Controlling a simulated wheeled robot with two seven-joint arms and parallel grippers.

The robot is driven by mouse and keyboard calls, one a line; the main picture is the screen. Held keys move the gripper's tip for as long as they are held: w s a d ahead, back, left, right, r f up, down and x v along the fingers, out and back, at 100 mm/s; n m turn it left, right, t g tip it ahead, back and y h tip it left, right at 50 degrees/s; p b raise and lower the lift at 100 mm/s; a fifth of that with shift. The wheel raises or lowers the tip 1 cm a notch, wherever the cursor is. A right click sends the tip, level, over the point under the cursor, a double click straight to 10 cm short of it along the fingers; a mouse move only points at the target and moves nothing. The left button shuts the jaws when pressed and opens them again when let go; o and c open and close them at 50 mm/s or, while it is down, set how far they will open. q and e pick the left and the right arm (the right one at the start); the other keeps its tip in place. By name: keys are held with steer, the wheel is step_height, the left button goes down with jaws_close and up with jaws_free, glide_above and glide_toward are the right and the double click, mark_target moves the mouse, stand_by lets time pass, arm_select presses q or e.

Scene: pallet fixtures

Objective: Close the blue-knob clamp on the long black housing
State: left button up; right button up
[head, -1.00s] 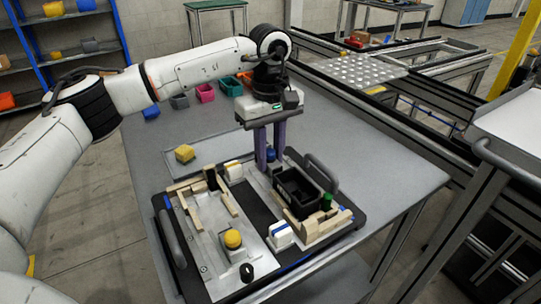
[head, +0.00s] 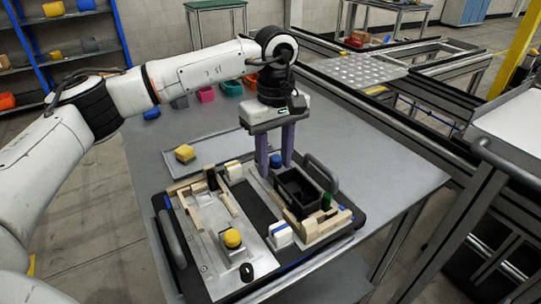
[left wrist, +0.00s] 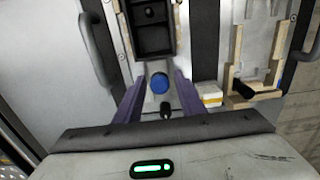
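The long black housing (head: 296,189) sits in wooden blocks on the right side of the pallet fixture. The blue knob (head: 276,160) of the clamp stands at the far end of the housing. In the left wrist view the blue knob (left wrist: 160,83) lies between the two purple fingers, with a small black part just below it. My left gripper (head: 275,172) points down with its fingers apart, one on each side of the knob. Whether the fingers touch the knob cannot be told. My right gripper is not in view.
A green knob (head: 326,201) stands at the housing's near end. A yellow knob (head: 232,238) and a black knob (head: 246,272) are on the left plate. A handle (head: 321,172) rises at the pallet's right edge.

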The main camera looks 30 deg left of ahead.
arm_select(q)
steer(key=shift+r, duration=0.1)
steer(key=shift+r+p, duration=2.9)
steer(key=shift+r, duration=1.05)
steer(key=shift+s+f, duration=0.1)
